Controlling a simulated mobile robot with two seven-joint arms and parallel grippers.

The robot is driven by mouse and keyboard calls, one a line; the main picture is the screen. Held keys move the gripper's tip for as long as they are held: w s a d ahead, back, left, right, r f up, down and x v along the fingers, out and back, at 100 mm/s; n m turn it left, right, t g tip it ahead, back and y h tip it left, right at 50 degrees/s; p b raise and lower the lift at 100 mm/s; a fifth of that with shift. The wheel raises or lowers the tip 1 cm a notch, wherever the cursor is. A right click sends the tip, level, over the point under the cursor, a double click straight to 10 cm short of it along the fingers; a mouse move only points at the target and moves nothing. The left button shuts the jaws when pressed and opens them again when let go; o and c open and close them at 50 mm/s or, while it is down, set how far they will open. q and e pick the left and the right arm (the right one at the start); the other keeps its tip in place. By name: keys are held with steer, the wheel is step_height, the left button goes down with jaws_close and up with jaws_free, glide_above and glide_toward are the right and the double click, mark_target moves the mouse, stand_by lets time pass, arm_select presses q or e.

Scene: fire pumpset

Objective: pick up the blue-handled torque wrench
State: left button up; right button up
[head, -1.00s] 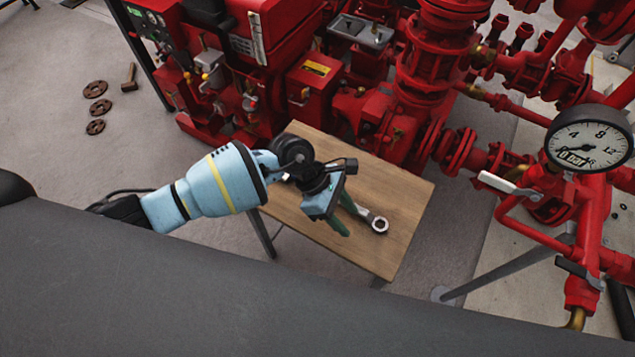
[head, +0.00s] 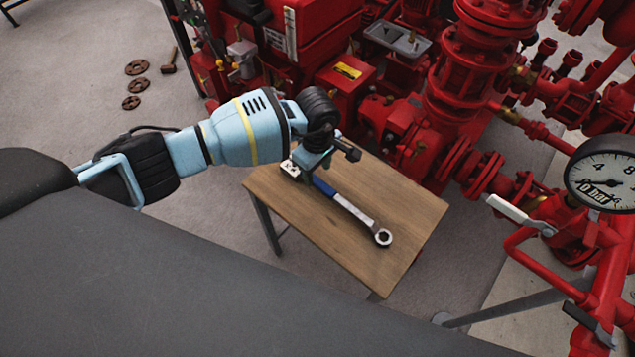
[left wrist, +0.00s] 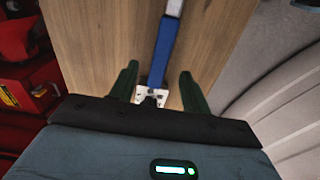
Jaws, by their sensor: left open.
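The torque wrench lies on a small wooden table (head: 410,215), with its blue handle (head: 326,188) toward the back left and its ring end (head: 383,237) toward the front right. My left gripper (head: 314,162) is over the handle end; its fingers are mostly hidden in the head view. My right gripper is not in view.
Red pump machinery (head: 455,90) stands close behind the table. A pressure gauge (head: 602,180) and red pipes are at the right.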

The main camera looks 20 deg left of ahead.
mark_target(318, 180)
arm_select(q)
steer(key=shift+f, duration=2.7)
jaws_close()
